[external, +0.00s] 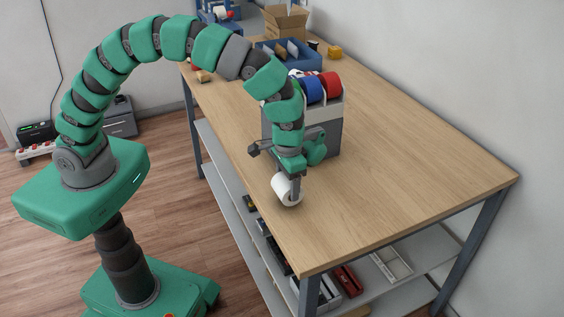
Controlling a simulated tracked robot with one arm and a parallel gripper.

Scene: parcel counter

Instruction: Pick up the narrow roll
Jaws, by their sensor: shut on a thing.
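My gripper (290,192) points down over the near part of the wooden table. It is shut on a white narrow roll (281,188), with a finger showing at the roll's right end. The roll is tilted, and its lower edge is at or just above the tabletop; I cannot tell whether it touches. My gripper hides part of the roll.
A grey dispenser (331,127) with blue, red and green rolls stands just behind my gripper. A blue bin (305,63), a cardboard box (285,22) and a small yellow object (335,51) are further back. The tabletop (410,180) to the right is clear.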

